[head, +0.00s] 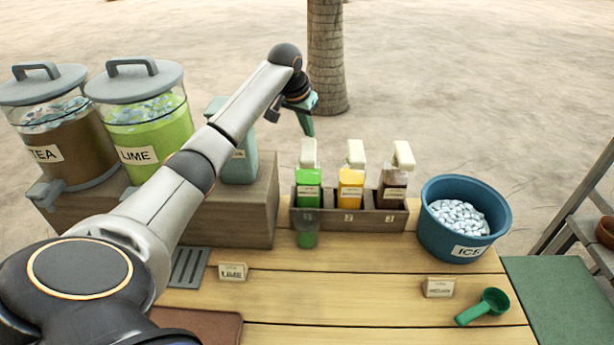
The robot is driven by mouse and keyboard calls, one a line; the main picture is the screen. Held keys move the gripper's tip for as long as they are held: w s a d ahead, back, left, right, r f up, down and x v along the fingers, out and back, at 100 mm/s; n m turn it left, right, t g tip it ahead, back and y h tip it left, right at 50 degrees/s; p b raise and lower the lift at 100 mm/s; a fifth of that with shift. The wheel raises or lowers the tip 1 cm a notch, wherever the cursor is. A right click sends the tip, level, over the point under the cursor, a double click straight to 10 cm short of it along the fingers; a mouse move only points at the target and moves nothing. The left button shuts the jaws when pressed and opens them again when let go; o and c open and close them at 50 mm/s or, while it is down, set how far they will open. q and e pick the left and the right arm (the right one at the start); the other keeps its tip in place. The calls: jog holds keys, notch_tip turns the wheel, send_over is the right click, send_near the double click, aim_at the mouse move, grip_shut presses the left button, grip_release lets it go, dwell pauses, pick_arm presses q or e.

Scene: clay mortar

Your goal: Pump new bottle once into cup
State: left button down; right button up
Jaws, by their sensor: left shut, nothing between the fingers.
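Three pump bottles with cream pump heads stand in a row in a wooden rack (376,220). They are a green bottle (308,178), a yellow bottle (350,178) and a brown bottle (393,184). I cannot tell which one is the new bottle. A small see-through cup (306,239), greenish inside, stands in front of the rack below the green bottle. My left gripper (308,128) is shut and empty, fingers pointing down. In the picture it is just above the green bottle's pump head, apart from it. My right gripper is not in view.
Tea (72,150) and lime (150,135) dispensers stand on a wooden block (262,205) at left, partly behind my arm. A teal container (240,165) is beside them. A blue ice bucket (432,225) and green scoop (484,306) are at right. The table's front middle is mostly clear.

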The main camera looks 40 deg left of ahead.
pick_arm(q)
notch_tip(320, 180, up, 6)
dwell(0.5)
dwell(0.5)
